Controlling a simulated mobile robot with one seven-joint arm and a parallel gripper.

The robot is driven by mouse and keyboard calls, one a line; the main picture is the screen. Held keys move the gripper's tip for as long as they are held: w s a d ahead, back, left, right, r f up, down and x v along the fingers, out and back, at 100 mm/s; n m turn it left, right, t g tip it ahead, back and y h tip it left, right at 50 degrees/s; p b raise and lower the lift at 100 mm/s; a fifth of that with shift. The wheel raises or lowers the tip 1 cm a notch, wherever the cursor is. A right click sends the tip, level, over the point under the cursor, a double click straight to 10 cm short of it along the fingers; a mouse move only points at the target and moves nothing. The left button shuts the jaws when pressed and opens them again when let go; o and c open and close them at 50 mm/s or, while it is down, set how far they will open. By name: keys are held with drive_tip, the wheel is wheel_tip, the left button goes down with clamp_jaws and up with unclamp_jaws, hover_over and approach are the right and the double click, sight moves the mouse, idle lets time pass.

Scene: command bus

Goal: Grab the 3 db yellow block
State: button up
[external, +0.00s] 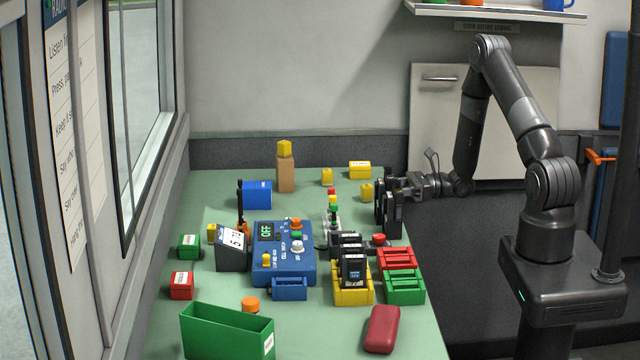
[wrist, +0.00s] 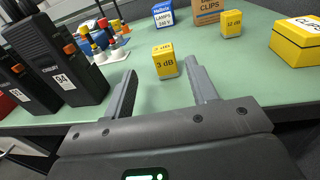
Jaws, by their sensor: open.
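The yellow 3 dB block (wrist: 165,64) stands upright on the green table in the wrist view, its label facing me. In the external view, a small yellow block (external: 366,192) near my gripper's tips appears to be the same one. My gripper (wrist: 160,72) is open and empty, with one finger on each side of the block in the picture. The block looks slightly beyond the fingertips, not touched. In the external view my gripper (external: 398,183) reaches in over the table's right edge, pointing left.
Black radios (wrist: 65,62) stand close on the left of my gripper. A yellow clips box (wrist: 297,42) is at the right, and another yellow dB block (wrist: 231,24) stands farther back. Table around the 3 dB block is clear.

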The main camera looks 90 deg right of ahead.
sight(364, 192)
drive_tip(key=w, duration=0.4)
drive_tip(key=shift+w+d+r, duration=0.1)
drive_tip(key=shift+w+r, duration=0.15)
drive_tip(key=c, duration=1.1)
drive_tip(key=shift+r, duration=0.1)
